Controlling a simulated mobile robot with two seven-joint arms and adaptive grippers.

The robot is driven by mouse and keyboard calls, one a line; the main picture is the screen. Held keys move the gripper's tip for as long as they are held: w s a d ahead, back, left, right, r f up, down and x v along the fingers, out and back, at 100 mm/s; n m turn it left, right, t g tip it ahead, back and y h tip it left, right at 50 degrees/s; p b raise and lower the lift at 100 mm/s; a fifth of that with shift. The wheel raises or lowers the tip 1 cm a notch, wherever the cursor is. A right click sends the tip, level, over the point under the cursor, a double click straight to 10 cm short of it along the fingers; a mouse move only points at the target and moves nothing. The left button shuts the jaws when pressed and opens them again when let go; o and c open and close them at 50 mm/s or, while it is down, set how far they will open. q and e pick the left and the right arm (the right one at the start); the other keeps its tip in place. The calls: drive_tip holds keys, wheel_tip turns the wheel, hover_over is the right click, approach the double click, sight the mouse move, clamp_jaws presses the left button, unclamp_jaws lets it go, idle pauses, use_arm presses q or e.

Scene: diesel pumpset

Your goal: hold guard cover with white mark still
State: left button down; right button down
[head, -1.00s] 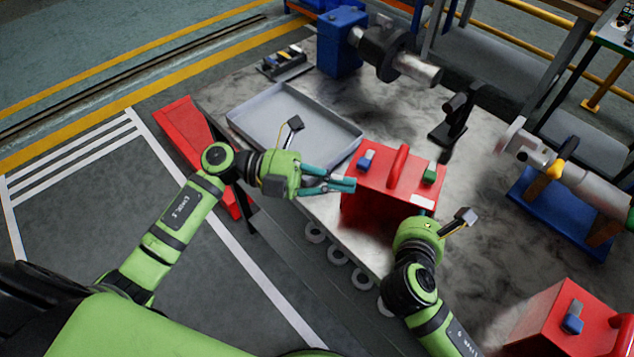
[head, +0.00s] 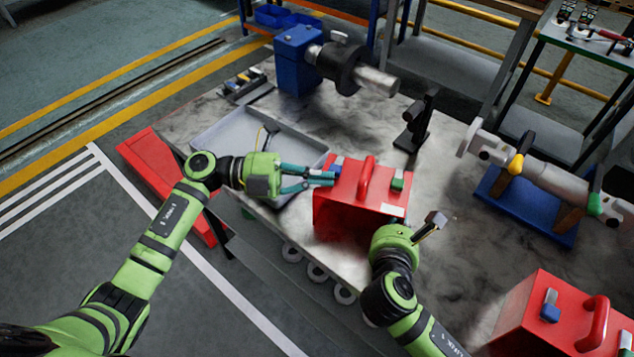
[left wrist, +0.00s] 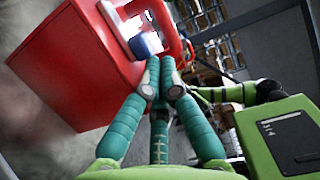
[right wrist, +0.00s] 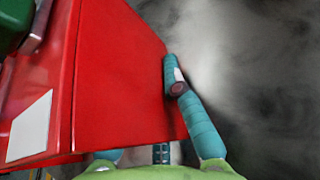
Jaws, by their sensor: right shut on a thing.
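The guard cover with the white mark is a red box (head: 334,210) with a red handle on top, on the table's near edge. Its white mark (head: 392,209) is at the near right corner of the top, and shows in the right wrist view (right wrist: 28,128). My left gripper (head: 332,178) is at the cover's left side, fingertips close together by the blue latch (left wrist: 143,45); whether they grip it is unclear. My right gripper (right wrist: 172,90) is shut on the cover's near right side. One finger lies along its outer face; the others are mostly hidden.
A grey tray (head: 212,140) lies left of the cover. A second red cover (head: 522,305) sits at the lower right. A blue pump (head: 298,65), a black stand (head: 412,128) and a shaft on a blue cradle (head: 535,215) stand behind. The marbled table between them is clear.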

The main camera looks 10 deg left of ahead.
drive_tip(key=shift+r, duration=0.1)
use_arm(q)
drive_tip(key=shift+s+a+f, duration=0.1)
drive_tip(key=shift+s, duration=0.45)
drive_tip(key=s+a, duration=0.4)
drive_tip(key=a, duration=0.6)
drive_tip(key=shift+a, duration=0.15)
use_arm(e)
drive_tip(key=c, duration=1.3)
unclamp_jaws()
use_arm(q)
drive_tip(key=shift+s, duration=0.1)
use_arm(e)
drive_tip(key=shift+s, duration=0.1)
